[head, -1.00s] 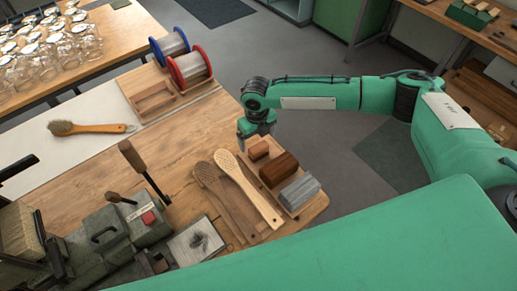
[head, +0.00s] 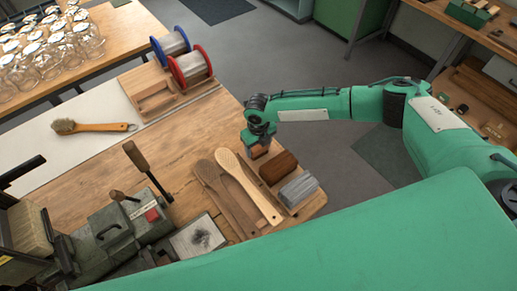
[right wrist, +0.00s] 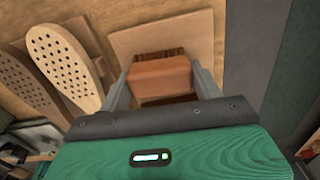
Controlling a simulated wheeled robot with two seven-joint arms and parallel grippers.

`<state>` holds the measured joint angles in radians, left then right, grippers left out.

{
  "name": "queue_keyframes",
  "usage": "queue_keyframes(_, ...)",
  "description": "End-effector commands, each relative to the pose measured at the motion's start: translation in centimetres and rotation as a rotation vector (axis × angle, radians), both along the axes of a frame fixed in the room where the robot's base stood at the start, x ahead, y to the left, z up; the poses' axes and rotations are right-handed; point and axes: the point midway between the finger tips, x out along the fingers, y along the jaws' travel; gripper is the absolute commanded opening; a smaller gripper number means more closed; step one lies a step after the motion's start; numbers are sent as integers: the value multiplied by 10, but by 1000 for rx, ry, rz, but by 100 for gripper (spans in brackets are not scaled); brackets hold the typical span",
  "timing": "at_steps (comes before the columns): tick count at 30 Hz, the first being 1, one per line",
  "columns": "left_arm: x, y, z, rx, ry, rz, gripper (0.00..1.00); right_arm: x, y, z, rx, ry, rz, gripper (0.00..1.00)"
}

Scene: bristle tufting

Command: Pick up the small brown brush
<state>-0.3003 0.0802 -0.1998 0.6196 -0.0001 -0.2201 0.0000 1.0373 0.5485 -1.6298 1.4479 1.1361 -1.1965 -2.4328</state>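The small brown brush (right wrist: 161,78) is a reddish-brown block. In the right wrist view it lies between the two fingers of my right gripper (right wrist: 162,85), which flank it closely; I cannot tell whether they touch it. In the head view my right gripper (head: 259,145) is over the far end of the light wooden board, and the brush (head: 258,153) is mostly hidden beneath it. My left gripper is not in view.
A larger dark brown brush (head: 278,167) and a grey brush (head: 298,189) stand close by on the board. Two perforated wooden paddles (head: 248,188) lie to the left. Wire spools (head: 190,67) stand farther back. A long-handled brush (head: 95,127) lies at left.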

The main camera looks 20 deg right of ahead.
Motion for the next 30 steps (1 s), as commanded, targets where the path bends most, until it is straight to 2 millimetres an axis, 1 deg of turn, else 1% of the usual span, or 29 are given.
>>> queue_keyframes(8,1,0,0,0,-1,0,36,0,0,1,0,-1,0,42)
queue_keyframes(11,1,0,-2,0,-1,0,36,1,0,5,1,-1,0,42)
queue_keyframes(14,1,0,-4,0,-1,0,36,1,0,14,2,-2,-1,42)
queue_keyframes(17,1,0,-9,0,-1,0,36,1,0,31,2,-4,0,42)
queue_keyframes(20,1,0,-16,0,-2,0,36,2,0,56,3,-5,1,42)
queue_keyframes(24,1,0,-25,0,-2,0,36,2,0,99,3,-6,0,42)
queue_keyframes(30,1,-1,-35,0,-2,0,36,1,0,153,1,-5,0,42)
